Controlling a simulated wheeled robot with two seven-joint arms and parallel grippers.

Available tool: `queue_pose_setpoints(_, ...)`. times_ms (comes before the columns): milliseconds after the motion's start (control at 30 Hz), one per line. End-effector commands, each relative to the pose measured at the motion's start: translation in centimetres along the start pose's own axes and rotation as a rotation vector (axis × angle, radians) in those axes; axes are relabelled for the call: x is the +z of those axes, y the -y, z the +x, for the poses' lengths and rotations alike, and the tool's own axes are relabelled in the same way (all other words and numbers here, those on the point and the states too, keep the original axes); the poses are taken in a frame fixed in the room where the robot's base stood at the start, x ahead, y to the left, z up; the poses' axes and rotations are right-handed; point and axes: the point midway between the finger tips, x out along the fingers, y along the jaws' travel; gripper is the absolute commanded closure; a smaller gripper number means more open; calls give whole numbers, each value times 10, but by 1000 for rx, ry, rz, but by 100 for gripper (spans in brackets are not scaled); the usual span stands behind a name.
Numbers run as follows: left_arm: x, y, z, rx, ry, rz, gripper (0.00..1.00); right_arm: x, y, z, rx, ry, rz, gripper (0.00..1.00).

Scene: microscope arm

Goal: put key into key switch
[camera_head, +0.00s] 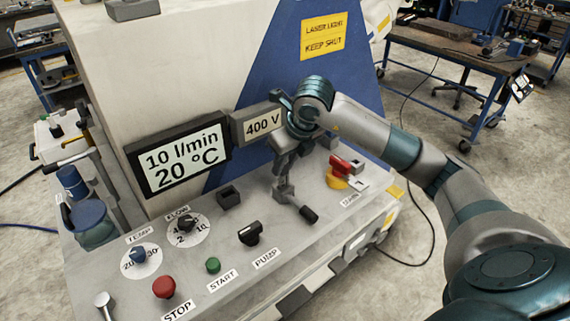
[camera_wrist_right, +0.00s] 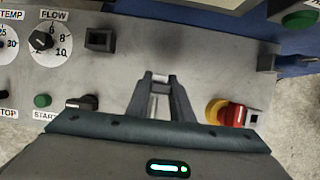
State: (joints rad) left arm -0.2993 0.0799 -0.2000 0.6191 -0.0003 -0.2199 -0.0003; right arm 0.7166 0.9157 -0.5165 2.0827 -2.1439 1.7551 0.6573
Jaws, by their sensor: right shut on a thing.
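My right gripper (camera_head: 284,189) is shut above the sloped console and points down. The wrist view shows its two fingertips close together, with a small light-grey piece, taken to be the key (camera_wrist_right: 160,80), between them. Most of the key is hidden. A grey rod with a black end (camera_head: 308,213) shows beside the fingers in the head view; I cannot tell whether it is part of the key. No key switch is clearly readable as such. A dark square socket (camera_head: 229,197) stands on the panel left of the gripper and apart from it; it also shows in the wrist view (camera_wrist_right: 100,40). My left gripper is out of view.
A red handle on a yellow base (camera_head: 338,178) stands right of the gripper, beside a small grey block (camera_head: 358,184). The black pump switch (camera_head: 250,234), green start button (camera_head: 212,265), red stop button (camera_head: 164,287) and dials lie left. The display (camera_head: 180,157) stands behind.

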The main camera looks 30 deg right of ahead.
Motion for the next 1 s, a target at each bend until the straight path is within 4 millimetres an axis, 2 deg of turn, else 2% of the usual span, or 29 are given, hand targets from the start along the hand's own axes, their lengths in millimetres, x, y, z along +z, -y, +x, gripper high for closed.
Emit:
queue_pose_setpoints(267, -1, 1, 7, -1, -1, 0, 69, 1, 0, 2, -7, 2, -9, 100)
queue_pose_setpoints(1000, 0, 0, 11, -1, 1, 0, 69, -1, -5, 6, -1, -2, -14, 100)
